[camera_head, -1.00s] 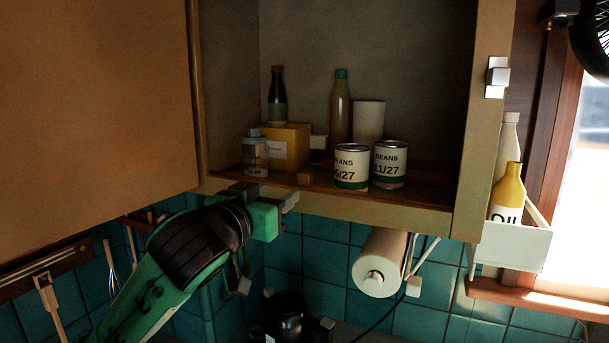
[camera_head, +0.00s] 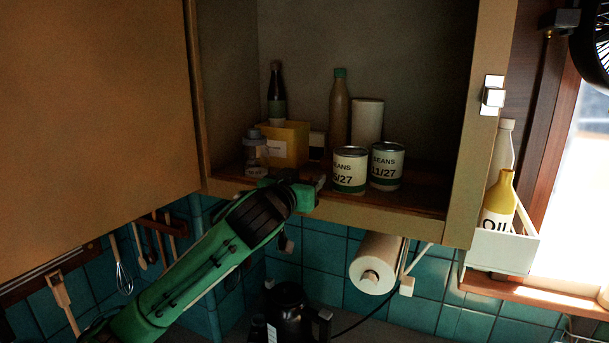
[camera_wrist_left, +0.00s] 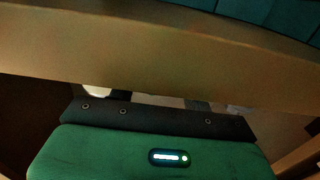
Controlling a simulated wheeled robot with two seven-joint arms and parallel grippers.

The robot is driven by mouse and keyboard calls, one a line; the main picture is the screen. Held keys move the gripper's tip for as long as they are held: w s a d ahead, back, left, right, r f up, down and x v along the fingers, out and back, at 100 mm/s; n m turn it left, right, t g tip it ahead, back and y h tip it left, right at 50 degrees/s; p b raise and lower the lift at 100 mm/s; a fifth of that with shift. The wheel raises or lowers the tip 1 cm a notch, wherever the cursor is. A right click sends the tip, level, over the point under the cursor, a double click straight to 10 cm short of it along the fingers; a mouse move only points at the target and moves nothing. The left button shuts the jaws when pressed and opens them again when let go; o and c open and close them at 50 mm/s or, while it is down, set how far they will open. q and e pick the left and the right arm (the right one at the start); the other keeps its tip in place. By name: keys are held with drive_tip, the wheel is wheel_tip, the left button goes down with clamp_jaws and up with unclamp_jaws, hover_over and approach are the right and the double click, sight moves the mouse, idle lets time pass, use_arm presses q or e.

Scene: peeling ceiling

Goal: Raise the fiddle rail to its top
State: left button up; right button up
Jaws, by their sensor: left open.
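The fiddle rail seems to be the tan wooden strip (camera_head: 385,214) along the front of the open cabinet's shelf; I cannot tell it apart from the cabinet's lower front edge. A wide tan bar (camera_wrist_left: 160,55) crosses the left wrist view just beyond my gripper. My left gripper (camera_head: 317,187) is at the left part of this strip, in front of the shelf. Its jaws are open, but the fingers are mostly hidden, and I cannot tell whether they touch the strip. My right gripper is in neither view.
On the shelf (camera_head: 415,197) stand two bean cans (camera_head: 349,170), a jar (camera_head: 256,155), a yellow box (camera_head: 294,143), bottles (camera_head: 340,108) and a white cylinder (camera_head: 367,122). A paper roll (camera_head: 375,264) hangs below. A large cabinet door (camera_head: 95,110) fills the left.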

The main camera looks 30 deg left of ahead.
sight(304, 176)
use_arm(q)
clamp_jaws()
drive_tip(key=shift+r, duration=0.35)
wheel_tip(304, 176, up, 6)
drive_tip(key=shift+s+a+r, duration=0.1)
drive_tip(key=shift+r, duration=0.15)
drive_tip(key=shift+c, duration=0.7)
unclamp_jaws()
drive_tip(key=shift+o, duration=0.7)
drive_tip(key=shift+f, duration=0.1)
